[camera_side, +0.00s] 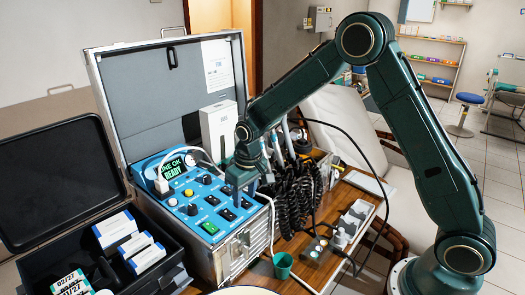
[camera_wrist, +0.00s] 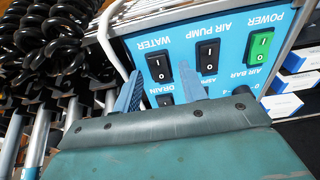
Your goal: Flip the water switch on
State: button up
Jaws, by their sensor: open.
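The blue control panel (camera_side: 180,205) sits in an open metal case. In the wrist view the panel appears upside down, and the black rocker labelled WATER (camera_wrist: 159,67) is at its left end. The AIR PUMP rocker (camera_wrist: 207,52) is black; the POWER rocker (camera_wrist: 260,47) is green. The black rocker by the DRAIN label (camera_wrist: 165,100) is nearer to my gripper. My gripper (camera_wrist: 157,80) is open and empty, with its blue fingertips to either side of the water rocker. In the side view my gripper (camera_side: 240,188) points down at the panel's right end. Contact cannot be told.
Black coiled hoses (camera_side: 298,195) hang close to the right of the case. A white box (camera_side: 219,130) stands at the panel's back. The panel's screen (camera_side: 175,168) reads READY. An open black case (camera_side: 125,265) with white boxes stands at the left. A teal cup (camera_side: 283,264) is in front.

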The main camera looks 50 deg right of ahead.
aim_at(250, 207)
notch_tip(250, 207, up, 14)
jog(key=s, duration=0.1)
jog(key=shift+s+f, duration=0.25)
jog(key=shift+s, duration=0.15)
dwell(0.4)
jog(key=s+d+r+t, duration=0.1)
jog(key=s+r, duration=0.3)
jog(key=s, duration=0.3)
jog(key=s+r+t, duration=0.1)
jog(key=s+r, duration=0.4)
jog(key=s, duration=0.2)
jog(key=s+d+f+t, duration=0.1)
jog(key=s+t, duration=0.1)
jog(key=s, duration=1.2)
jog(key=shift+s+f, duration=0.25)
jog(key=shift+s, duration=0.05)
